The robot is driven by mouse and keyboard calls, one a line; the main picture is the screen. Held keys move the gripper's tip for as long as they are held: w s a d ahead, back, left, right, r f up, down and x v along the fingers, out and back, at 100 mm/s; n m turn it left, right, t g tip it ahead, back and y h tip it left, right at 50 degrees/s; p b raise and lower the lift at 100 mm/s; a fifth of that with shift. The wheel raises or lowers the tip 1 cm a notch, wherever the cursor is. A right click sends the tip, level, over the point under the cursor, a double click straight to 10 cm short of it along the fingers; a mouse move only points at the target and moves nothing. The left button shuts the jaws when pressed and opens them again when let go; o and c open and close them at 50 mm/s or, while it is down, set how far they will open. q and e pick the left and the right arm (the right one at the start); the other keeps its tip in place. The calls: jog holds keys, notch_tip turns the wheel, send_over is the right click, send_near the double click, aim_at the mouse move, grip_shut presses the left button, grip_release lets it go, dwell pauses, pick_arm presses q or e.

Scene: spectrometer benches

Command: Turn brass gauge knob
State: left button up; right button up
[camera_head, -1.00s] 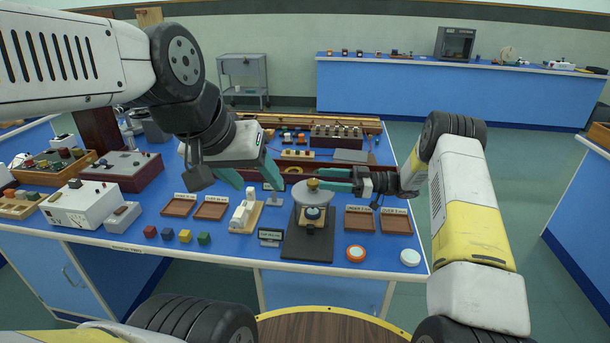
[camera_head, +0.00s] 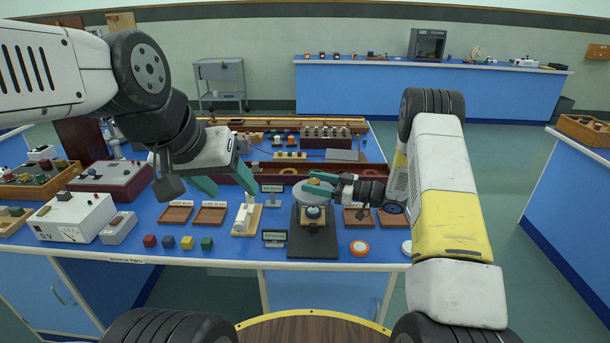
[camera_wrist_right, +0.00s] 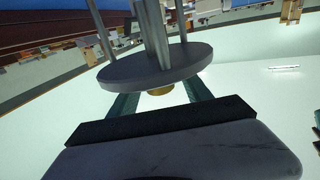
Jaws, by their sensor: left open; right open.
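The gauge stands on a black base (camera_head: 312,246) near the bench's front edge, with a grey round disc (camera_head: 300,196) on top. In the right wrist view the disc (camera_wrist_right: 155,68) appears upside down, with the small brass knob (camera_wrist_right: 160,91) on its face. My right gripper (camera_head: 319,183) is open at the disc, its teal fingers on either side of the knob; in the wrist view (camera_wrist_right: 160,97) gaps show between knob and fingers. In the head view the fingers hide the knob. My left gripper (camera_head: 228,187) is open and empty above the bench, left of the gauge.
Left of the gauge are a white device on a wooden base (camera_head: 246,218), a small dark sign (camera_head: 274,236) and coloured cubes (camera_head: 187,242). Brown trays (camera_head: 358,218) and an orange-rimmed round piece (camera_head: 360,248) lie to the right. A long dark red box (camera_head: 285,168) lies behind.

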jog(key=shift+x, duration=1.65)
jog(key=shift+c, duration=0.4)
grip_shut()
jog(key=shift+s+n+g+y, duration=0.15)
jog(key=shift+n+g+y, duration=0.15)
jog(key=shift+n+g, duration=0.7)
jog(key=shift+o, duration=0.4)
grip_release()
